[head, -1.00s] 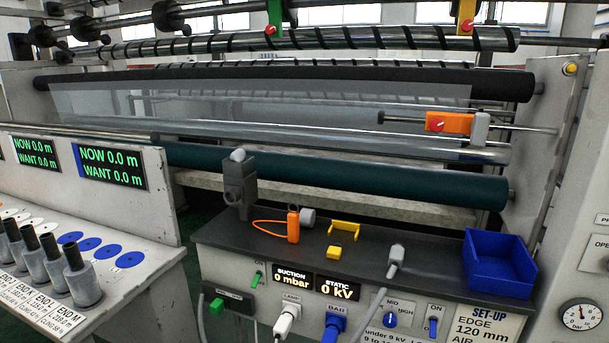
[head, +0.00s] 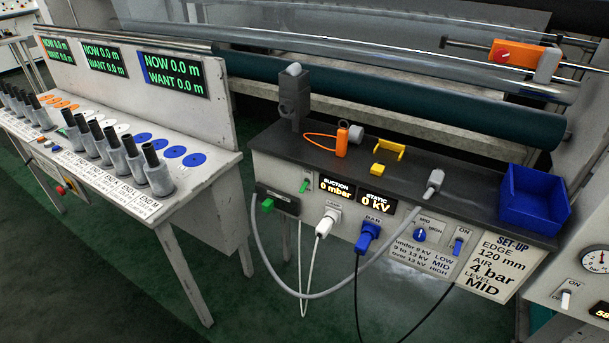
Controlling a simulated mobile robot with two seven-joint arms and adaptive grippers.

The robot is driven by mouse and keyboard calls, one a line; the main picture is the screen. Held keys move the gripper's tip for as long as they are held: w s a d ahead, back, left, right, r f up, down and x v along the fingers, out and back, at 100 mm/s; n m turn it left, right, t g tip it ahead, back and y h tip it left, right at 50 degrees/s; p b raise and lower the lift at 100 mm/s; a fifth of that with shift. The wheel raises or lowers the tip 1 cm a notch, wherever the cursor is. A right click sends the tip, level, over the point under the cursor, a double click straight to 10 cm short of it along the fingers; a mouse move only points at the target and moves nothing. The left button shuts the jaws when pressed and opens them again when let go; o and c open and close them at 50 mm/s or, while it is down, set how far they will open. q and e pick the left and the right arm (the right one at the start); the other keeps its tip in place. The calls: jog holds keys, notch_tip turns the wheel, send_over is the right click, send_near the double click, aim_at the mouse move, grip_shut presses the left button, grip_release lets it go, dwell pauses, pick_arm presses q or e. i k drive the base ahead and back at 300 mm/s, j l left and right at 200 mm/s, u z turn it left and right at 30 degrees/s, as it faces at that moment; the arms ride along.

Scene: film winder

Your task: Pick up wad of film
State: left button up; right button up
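I cannot make out a wad of film in the head view. A sheet of clear film (head: 330,32) hangs across the winder behind the rollers, seen only in part at the top. Neither of my grippers is in view, so their state is hidden.
A dark bench (head: 410,180) holds an orange looped tool (head: 342,140), a yellow bracket (head: 388,150), a grey nozzle (head: 434,183) and an open blue bin (head: 535,197). A left table (head: 200,172) carries several grey pegs. Cables hang in front of the bench. Green floor (head: 110,260) is clear at lower left.

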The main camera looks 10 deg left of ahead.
aim_at(294, 70)
jog(key=i+j, duration=0.2)
jog(key=j, duration=0.2)
jog(key=i+j+z, duration=0.1)
jog(key=i+j, duration=0.15)
jog(key=j, duration=0.15)
jog(key=i+j, duration=0.2)
jog(key=j, duration=0.2)
